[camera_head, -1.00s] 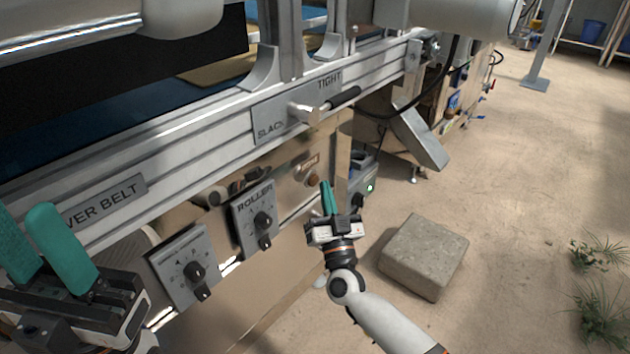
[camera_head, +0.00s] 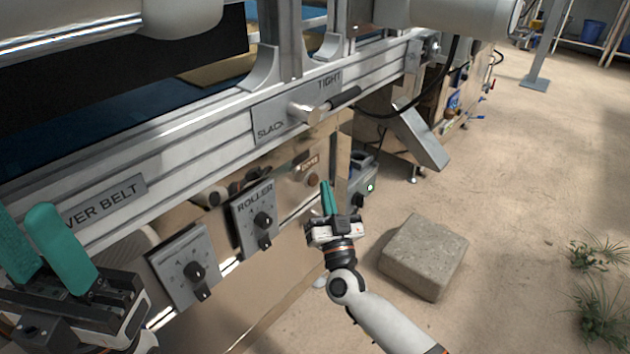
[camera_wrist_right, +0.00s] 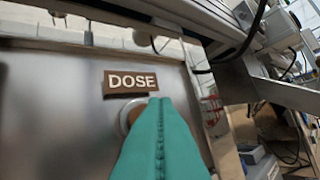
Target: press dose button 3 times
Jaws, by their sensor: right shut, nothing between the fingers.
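The dose button is a round brown button (camera_head: 312,180) on the shiny front panel, just below a small brown DOSE label (camera_head: 308,162). In the right wrist view, the DOSE label (camera_wrist_right: 131,82) is clear, and the button (camera_wrist_right: 127,113) is partly hidden behind my fingers. My right gripper (camera_head: 327,186) is shut and empty, its teal fingertips close to the button's lower right. I cannot tell whether they touch it. My left gripper (camera_head: 24,215) is at the lower left, its teal fingers apart and empty.
A ROLLER knob plate (camera_head: 254,215) and another knob plate (camera_head: 185,268) are left of the button. A SLACK/TIGHT lever (camera_head: 325,105) sticks out above. A stone block (camera_head: 424,255) lies on the floor.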

